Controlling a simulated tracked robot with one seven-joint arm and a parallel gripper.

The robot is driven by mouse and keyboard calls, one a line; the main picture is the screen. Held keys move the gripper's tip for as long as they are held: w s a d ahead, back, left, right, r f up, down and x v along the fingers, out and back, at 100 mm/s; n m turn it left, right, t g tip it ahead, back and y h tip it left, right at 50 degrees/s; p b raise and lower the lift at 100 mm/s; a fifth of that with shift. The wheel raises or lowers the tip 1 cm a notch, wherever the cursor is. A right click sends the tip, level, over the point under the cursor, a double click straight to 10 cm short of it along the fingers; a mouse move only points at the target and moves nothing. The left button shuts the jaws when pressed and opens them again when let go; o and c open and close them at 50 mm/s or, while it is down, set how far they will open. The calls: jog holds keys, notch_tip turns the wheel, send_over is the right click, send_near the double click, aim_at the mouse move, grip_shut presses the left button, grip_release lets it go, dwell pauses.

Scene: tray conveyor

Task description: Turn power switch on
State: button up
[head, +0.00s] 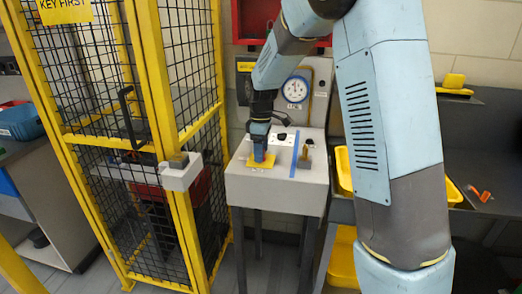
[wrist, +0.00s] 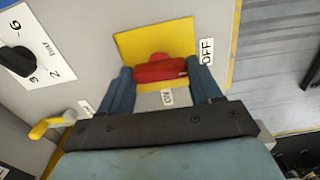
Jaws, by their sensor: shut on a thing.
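The power switch is a red handle (wrist: 160,73) on a yellow plate (wrist: 143,42). An OFF label (wrist: 207,51) sits at the plate's right edge and an ON label (wrist: 167,97) below the plate. My gripper (wrist: 162,78) has its two blue fingers on either side of the red handle and is shut on it. The handle's bar lies across the picture between the fingers; I cannot tell its exact setting. In the head view my gripper (head: 260,157) points down at the yellow plate (head: 261,164) on the grey console (head: 278,190), and hides the handle.
A black dial (wrist: 18,60) and a yellow lever (wrist: 50,128) are left in the wrist view. In the head view, a yellow-framed mesh cage (head: 110,100) stands left of the console. A white gauge (head: 295,89) is behind it. Yellow bins (head: 344,170) stand at the right.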

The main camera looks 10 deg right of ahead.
jog(key=m, duration=0.8)
jog(key=shift+r+m, duration=0.1)
jog(key=shift+m, duration=0.2)
jog(key=m, duration=0.4)
jog(key=shift+w+m, duration=0.1)
jog(key=shift+m, duration=0.2)
jog(key=m, duration=0.4)
jog(key=shift+m, duration=0.3)
jog(key=o, duration=1.1)
jog(key=shift+c, duration=0.2)
